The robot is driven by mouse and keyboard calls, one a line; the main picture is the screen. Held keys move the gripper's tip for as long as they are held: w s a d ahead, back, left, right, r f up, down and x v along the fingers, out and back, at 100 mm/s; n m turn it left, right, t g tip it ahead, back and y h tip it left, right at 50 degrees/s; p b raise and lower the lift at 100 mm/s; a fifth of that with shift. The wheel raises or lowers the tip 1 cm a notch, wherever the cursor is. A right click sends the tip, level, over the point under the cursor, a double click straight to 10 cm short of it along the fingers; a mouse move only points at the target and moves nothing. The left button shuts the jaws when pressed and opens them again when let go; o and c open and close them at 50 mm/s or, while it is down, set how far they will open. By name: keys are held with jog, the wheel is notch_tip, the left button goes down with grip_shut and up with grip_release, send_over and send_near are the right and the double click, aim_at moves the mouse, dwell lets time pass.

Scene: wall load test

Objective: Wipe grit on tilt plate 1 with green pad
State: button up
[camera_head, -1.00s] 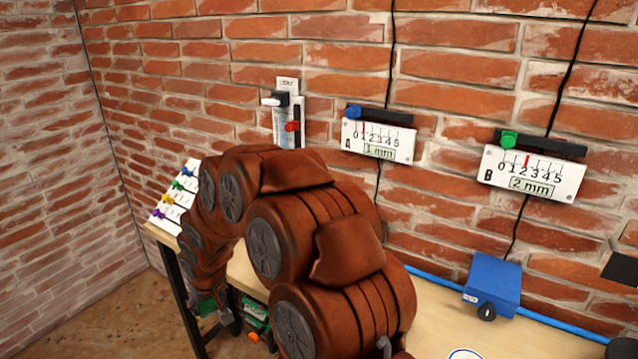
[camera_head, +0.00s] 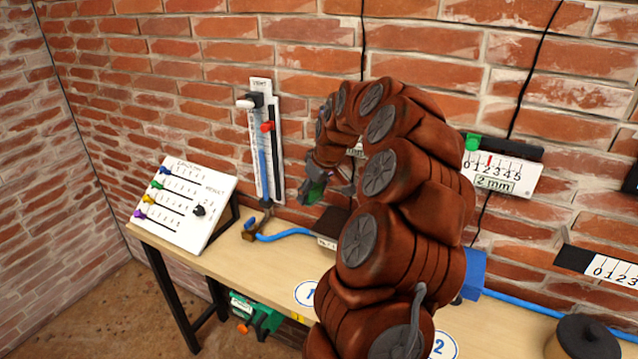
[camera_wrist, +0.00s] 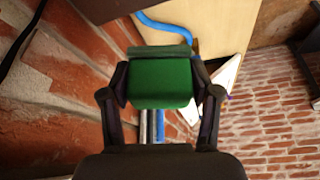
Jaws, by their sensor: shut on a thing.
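My gripper (camera_head: 316,188) is shut on the green pad (camera_wrist: 160,84), which sits between the two fingers in the wrist view. In the head view my arm arches over the bench, and the gripper is close to the brick wall, right of the tall gauge and above the bench. A low block with a dark top (camera_head: 332,222) and a small pale label stands on the bench below the gripper, behind the round sign "1" (camera_head: 306,293). It may be tilt plate 1, but the label is unreadable and my arm hides part of it. No grit can be made out.
A white panel with coloured knobs (camera_head: 184,205) stands at the bench's left end. A tall gauge (camera_head: 262,140) is on the wall, with a blue hose (camera_head: 283,235) below it. Scale B (camera_head: 503,178) and a dark round object (camera_head: 583,338) are at right. Bare bench (camera_head: 250,262) shows at front left.

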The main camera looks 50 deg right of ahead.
jog(key=shift+s+d+r, duration=0.2)
jog(key=shift+s+d, duration=0.3)
jog(key=shift+d, duration=0.1)
jog(key=shift+f, duration=0.1)
send_over(318, 222)
jog(key=shift+f, duration=2.85)
jog(key=shift+f+b, duration=0.9)
jog(key=shift+f, duration=0.15)
